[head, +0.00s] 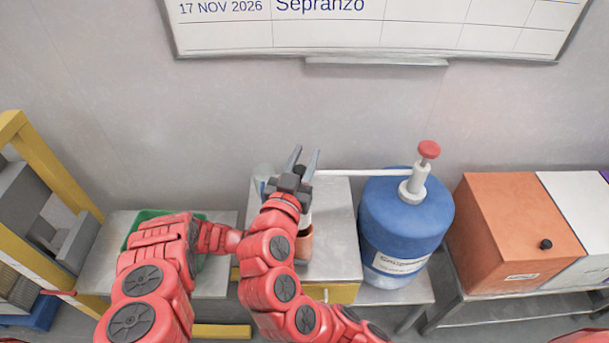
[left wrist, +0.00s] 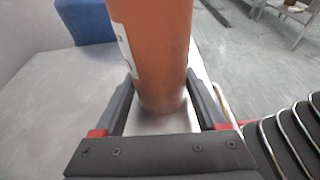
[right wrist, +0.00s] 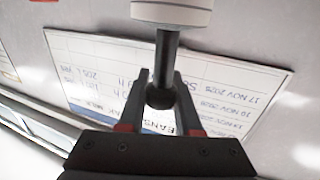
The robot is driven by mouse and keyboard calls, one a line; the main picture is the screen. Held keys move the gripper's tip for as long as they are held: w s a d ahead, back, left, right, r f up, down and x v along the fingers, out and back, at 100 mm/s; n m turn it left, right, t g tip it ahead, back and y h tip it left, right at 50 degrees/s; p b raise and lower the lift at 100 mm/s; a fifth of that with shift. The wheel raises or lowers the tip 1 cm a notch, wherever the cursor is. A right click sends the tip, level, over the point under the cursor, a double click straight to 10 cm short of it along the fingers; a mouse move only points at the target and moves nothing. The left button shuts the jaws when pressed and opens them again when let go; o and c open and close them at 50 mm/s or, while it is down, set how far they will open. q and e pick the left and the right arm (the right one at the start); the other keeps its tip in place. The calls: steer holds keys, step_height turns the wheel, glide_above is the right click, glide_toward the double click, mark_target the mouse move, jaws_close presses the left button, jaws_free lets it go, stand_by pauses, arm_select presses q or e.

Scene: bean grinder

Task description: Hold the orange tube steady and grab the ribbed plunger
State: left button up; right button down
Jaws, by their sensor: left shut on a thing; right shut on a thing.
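The orange tube (head: 304,243) stands on the grey-topped stand in the head view, partly hidden by my right arm. In the left wrist view the tube (left wrist: 158,45), with a white label, is between the fingers of my left gripper (left wrist: 162,92), which is shut on it. My left gripper is hidden behind my right arm in the head view. My right gripper (head: 304,160) is above the tube. In the right wrist view it is shut on the plunger (right wrist: 165,60), a black rod with a rounded end, coming from a cream cap (right wrist: 172,12). Ribs cannot be made out.
A blue barrel (head: 403,225) with a red-topped pump stands to the right; its white spout (head: 350,172) reaches toward my right gripper. An orange box (head: 515,225) is farther right. A green tray (head: 140,222) lies left, behind my left arm. A whiteboard (head: 420,25) hangs on the wall.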

stand_by(0.3)
arm_select(q)
steer(key=o, duration=0.9)
steer(key=v, duration=1.2)
